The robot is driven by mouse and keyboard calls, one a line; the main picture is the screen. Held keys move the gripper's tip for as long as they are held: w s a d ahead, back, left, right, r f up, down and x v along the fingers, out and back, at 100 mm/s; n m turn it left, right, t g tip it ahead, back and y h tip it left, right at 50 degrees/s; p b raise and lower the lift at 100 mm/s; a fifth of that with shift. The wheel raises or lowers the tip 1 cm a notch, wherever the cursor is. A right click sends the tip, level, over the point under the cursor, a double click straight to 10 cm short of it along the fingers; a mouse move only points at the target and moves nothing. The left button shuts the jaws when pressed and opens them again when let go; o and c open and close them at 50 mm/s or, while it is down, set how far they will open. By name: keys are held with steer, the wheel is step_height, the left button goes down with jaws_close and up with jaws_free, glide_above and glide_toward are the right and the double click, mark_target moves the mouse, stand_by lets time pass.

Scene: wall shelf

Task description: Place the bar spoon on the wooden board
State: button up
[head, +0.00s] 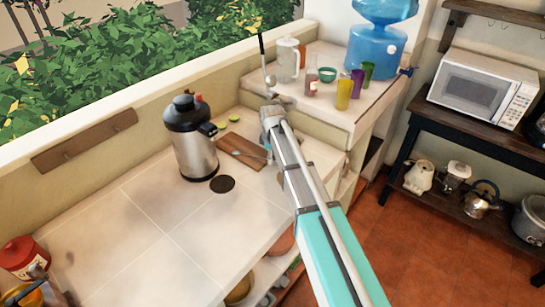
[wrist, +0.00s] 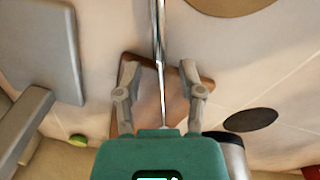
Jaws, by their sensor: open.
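The wooden board (head: 236,149) lies on the tiled counter beside the steel kettle, and its brown surface shows below my gripper in the wrist view (wrist: 184,97). The bar spoon (wrist: 160,62) is a thin shiny rod running from the top edge of the wrist view down between my fingers, across the board. I cannot tell whether it touches the board. My gripper (wrist: 158,75) is open, with a finger on each side of the rod and gaps to both. In the head view, my arm partly hides the counter right of the board.
The steel kettle (head: 193,140) stands left of the board. A dark disc (head: 222,184) lies in front of it. Green lime pieces (head: 234,117) lie behind the board. A raised ledge (head: 316,105) holds cups and a blue water jug (head: 376,48). The front-left counter is mostly clear.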

step_height(320, 180, up, 12)
steer(key=p, duration=1.1)
steer(key=shift+s+p, duration=0.35)
steer(key=shift+s, duration=0.05)
stand_by(0.3)
steer(key=s+d+m, duration=0.7)
steer(key=s+d, duration=0.2)
steer(key=s, duration=0.2)
steer(key=s+d+m, duration=0.7)
steer(key=s+d, duration=0.2)
steer(key=s, duration=0.3)
steer(key=shift+s+d+m+g, duration=0.2)
steer(key=shift+m+g, duration=0.2)
steer(key=shift+f, duration=0.1)
steer(key=shift+f+b, duration=1.2)
steer(key=shift+b, duration=0.05)
